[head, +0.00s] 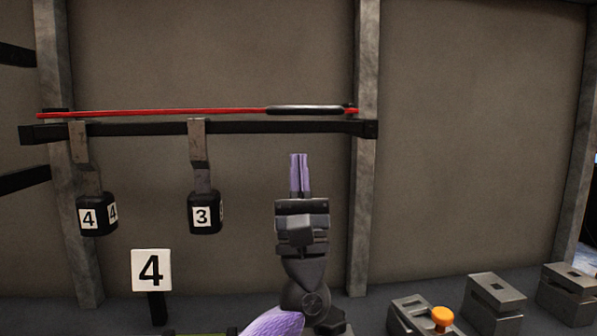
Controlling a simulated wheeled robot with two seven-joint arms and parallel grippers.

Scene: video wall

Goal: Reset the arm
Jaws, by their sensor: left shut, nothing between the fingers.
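My left arm rises from the bottom middle of the head view, with a purple section at its lower end. Its gripper (299,160) points straight up in front of the brown wall. The two purple fingers are together and nothing is held between them. The gripper stands to the right of the hanging block marked 3 (205,213) and appears just below the black rail (240,128). My right gripper is not in this view.
A block marked 4 (96,214) hangs at the left. A red bar (180,112) runs above the rail. A sign reading 4 (151,270) stands at the lower left. Grey blocks (494,302) and an orange knob (442,316) are at the lower right. The right wall is bare.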

